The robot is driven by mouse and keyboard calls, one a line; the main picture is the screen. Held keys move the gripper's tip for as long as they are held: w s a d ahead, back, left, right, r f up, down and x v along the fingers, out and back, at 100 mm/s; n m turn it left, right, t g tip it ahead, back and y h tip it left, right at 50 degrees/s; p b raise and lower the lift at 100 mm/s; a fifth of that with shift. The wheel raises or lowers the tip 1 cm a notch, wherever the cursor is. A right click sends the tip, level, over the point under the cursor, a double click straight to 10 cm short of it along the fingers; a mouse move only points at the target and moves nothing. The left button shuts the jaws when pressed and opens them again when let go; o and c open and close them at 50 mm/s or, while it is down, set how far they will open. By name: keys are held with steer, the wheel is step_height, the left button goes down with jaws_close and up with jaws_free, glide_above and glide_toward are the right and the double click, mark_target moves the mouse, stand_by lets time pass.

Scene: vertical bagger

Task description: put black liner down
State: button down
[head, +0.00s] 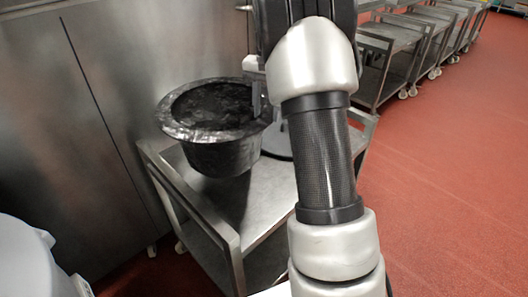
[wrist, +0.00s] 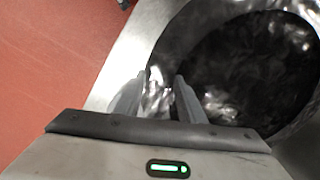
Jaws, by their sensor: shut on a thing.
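The black liner (head: 215,112) is a shiny, wide-rimmed, bucket-shaped thing, upright over a steel cart in the head view. My gripper (head: 258,100) is at the right side of its rim, partly hidden by my arm. In the wrist view, my gripper (wrist: 162,82) has its two fingers on either side of the liner's rim, and the dark liner (wrist: 245,70) fills the right side. The gripper is shut on the rim. The liner's base shows above the cart top, but I cannot tell whether it touches.
The steel cart (head: 262,195) has a flat top with bare room in front of the liner. A steel wall (head: 120,80) stands behind and left. Several more steel carts (head: 395,40) line the back right. The red floor (head: 450,160) is clear at right.

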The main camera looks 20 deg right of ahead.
step_height(320, 180, down, 9)
steer(key=shift+f+b, duration=0.15)
steer(key=shift+b, duration=0.25)
steer(key=c, duration=1.2)
jaws_free()
steer(key=shift+f, duration=0.15)
